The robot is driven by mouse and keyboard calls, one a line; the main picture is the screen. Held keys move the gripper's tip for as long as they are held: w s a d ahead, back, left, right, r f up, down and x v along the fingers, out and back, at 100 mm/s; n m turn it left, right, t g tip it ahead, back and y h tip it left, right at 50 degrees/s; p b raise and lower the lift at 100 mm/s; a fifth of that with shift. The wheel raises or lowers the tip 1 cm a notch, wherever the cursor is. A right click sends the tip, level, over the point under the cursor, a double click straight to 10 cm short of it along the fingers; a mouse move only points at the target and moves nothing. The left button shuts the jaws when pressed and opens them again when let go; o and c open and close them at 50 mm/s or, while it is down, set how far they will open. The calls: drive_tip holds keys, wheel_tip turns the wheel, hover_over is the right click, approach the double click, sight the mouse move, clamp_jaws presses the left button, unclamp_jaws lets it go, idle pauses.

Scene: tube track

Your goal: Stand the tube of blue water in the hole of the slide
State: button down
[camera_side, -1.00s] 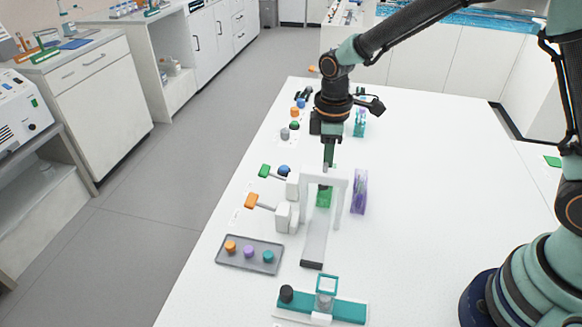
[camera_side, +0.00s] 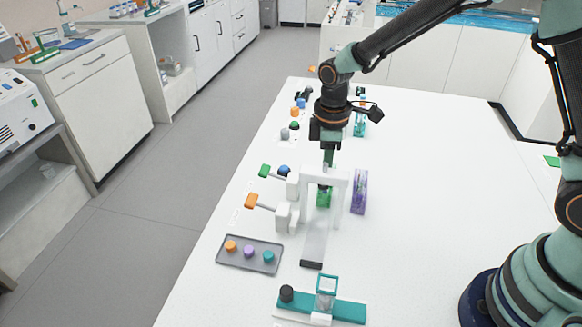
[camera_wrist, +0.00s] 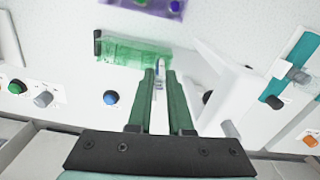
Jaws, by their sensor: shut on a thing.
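My gripper (camera_side: 328,165) points down behind the white arch, above the green rack (camera_side: 323,197). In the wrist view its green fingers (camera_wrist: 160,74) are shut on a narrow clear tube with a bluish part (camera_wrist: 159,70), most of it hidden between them. The green rack (camera_wrist: 135,50) lies just beyond the fingertips. A teal slide (camera_side: 348,310) with a clear, teal-rimmed holder (camera_side: 326,285) and a black knob (camera_side: 286,293) lies at the table's front. It shows at the right of the wrist view (camera_wrist: 301,55). Its hole is not clear.
The white arch (camera_side: 342,200) stands over a pale track (camera_side: 314,240), between gripper and slide. A purple rack (camera_side: 359,192) is to the right. Green (camera_side: 265,171) and orange (camera_side: 251,201) handles and a grey tray (camera_side: 232,262) are left. The table's right side is clear.

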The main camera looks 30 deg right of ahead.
drive_tip(key=shift+f, duration=0.55)
drive_tip(key=c, duration=0.8)
unclamp_jaws()
drive_tip(key=shift+o, duration=0.2)
wheel_tip(320, 180, up, 12)
idle(0.4)
